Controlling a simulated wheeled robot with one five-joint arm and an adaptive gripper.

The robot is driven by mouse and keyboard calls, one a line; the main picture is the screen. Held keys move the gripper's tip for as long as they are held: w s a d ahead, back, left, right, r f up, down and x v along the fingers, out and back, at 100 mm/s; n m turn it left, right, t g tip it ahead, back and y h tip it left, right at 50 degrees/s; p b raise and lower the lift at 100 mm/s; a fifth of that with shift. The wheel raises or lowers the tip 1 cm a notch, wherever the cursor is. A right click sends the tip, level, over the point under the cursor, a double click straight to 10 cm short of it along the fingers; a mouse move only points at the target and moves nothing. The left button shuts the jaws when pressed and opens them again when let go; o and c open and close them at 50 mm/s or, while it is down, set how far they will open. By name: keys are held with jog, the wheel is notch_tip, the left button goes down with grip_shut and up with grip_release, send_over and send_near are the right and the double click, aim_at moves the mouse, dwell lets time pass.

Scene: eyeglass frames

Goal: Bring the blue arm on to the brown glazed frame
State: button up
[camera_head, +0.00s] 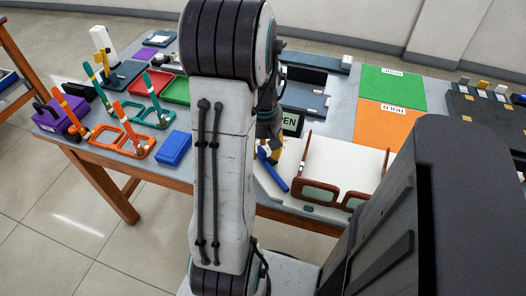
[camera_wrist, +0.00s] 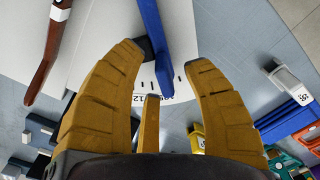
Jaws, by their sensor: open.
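The brown glazed frame (camera_head: 330,194) stands at the front edge of a white pad (camera_head: 345,160), its greenish lenses facing the near side. Brown side pieces run back at both its sides; one brown arm (camera_wrist: 47,55) shows at upper left in the wrist view. The blue arm (camera_head: 273,172) is just left of the frame, apart from it, and slants down toward the pad. In the wrist view the blue arm (camera_wrist: 155,35) passes between the tips of my open gripper (camera_wrist: 164,57); I cannot tell whether the fingers touch it. My arm hides most of the gripper in the head view.
Orange (camera_head: 121,138) and teal (camera_head: 148,112) frames with upright arms stand on the left, near a blue box (camera_head: 173,148). Green (camera_head: 391,88) and orange (camera_head: 385,124) mats lie at the right. A dark rack (camera_head: 487,110) stands at far right.

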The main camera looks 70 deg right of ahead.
jog(key=shift+f, duration=0.4)
grip_shut()
dwell(0.4)
